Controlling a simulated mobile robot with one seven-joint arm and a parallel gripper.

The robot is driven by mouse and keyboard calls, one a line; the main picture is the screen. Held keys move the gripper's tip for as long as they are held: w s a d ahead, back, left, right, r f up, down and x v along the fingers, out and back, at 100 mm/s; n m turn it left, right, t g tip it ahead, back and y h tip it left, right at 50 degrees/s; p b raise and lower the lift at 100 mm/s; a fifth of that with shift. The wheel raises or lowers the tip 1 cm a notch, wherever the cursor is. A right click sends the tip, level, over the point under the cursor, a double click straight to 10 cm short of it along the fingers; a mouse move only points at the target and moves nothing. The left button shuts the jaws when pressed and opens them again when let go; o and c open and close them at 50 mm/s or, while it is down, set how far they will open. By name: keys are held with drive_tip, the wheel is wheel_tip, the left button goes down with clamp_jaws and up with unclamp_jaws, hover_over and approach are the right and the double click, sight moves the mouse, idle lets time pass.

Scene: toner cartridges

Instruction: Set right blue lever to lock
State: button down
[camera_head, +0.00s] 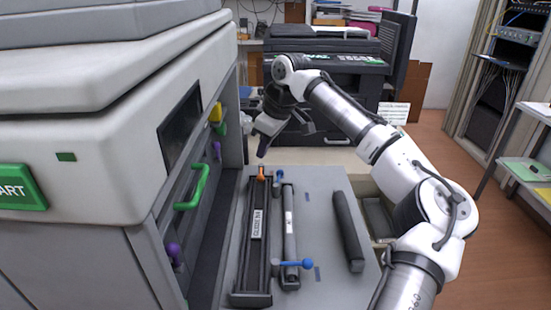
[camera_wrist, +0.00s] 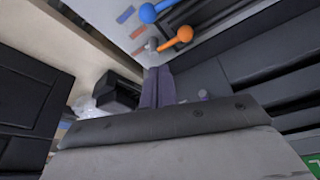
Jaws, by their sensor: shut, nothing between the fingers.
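A lever with a blue ball (camera_head: 307,264) sticks out to the right at the near end of the slim cartridge (camera_head: 290,245) on the grey tray (camera_head: 325,285). A second blue knob (camera_head: 279,174) is at that cartridge's far end; a blue ball also shows at the top of the wrist view (camera_wrist: 147,12). An orange knob (camera_head: 261,174) stands left of it, and an orange ball shows in the wrist view (camera_wrist: 185,34). My gripper (camera_head: 262,152) is shut and empty, just above and beyond the orange knob; its dark fingertips (camera_wrist: 158,74) show below the orange ball, apart from it.
A black cartridge with a label (camera_head: 257,224) lies left of the slim one; a dark bar (camera_head: 347,230) lies at right. The printer's wall with a green handle (camera_head: 194,187) and purple knobs (camera_head: 174,253) rises close on the left. Bare tray lies between the cartridge and the bar.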

drive_tip(key=shift+s+d+f, duration=0.3)
drive_tip(key=shift+d+f, duration=0.4)
drive_tip(key=shift+d, duration=0.05)
drive_tip(key=shift+s+d+f, duration=0.3)
drive_tip(key=shift+d+f, duration=0.4)
